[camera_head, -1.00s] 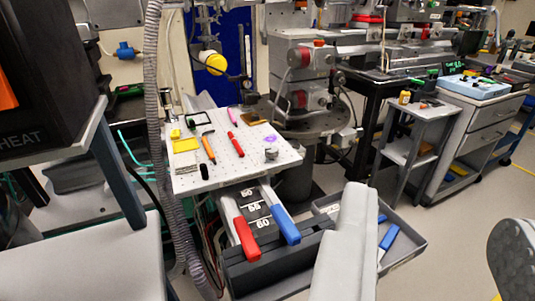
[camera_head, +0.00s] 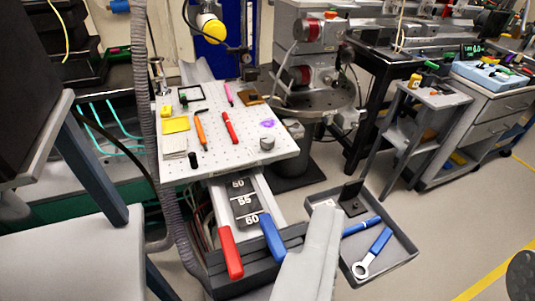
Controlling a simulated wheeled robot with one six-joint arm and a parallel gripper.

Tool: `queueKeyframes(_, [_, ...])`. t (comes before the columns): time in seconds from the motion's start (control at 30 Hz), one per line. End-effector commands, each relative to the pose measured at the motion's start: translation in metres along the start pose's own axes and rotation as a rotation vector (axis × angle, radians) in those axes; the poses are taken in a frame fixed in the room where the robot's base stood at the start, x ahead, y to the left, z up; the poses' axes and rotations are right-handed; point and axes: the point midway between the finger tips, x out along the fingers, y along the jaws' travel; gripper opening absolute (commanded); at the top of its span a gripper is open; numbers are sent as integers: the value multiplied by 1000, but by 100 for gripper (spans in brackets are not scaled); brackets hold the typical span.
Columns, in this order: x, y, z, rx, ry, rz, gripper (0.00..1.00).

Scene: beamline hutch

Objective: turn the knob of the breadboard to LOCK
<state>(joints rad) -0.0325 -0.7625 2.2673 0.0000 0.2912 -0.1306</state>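The breadboard (camera_head: 225,156) is a white perforated plate left of centre, bearing several small things. A short grey round knob (camera_head: 267,143) stands near its right front corner, with a purple mark (camera_head: 268,124) just behind it. I cannot read a LOCK label or the knob's setting. My gripper (camera_head: 246,224) is low in the picture, with a red finger on the left and a blue finger on the right, on a dark bar. The fingers are apart, with nothing seen held between them. They are in front of the board and clear of the knob.
On the board lie a red tool (camera_head: 230,129), an orange tool (camera_head: 200,130) and a yellow block (camera_head: 176,125). A grey tray (camera_head: 402,250) to the right holds a blue-handled ring wrench (camera_head: 372,254). A ribbed hose (camera_head: 143,100) hangs at the board's left.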

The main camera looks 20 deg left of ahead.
Motion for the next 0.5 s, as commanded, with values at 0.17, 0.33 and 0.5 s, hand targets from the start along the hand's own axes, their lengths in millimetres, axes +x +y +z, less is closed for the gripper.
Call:
queueKeyframes(0.17, [35, -7, -17, -88, -109, -40, 53])
queueKeyframes(0.33, [67, -15, -30, -175, -207, -85, 53])
queueKeyframes(0.5, [99, -24, -40, -263, -303, -137, 53])
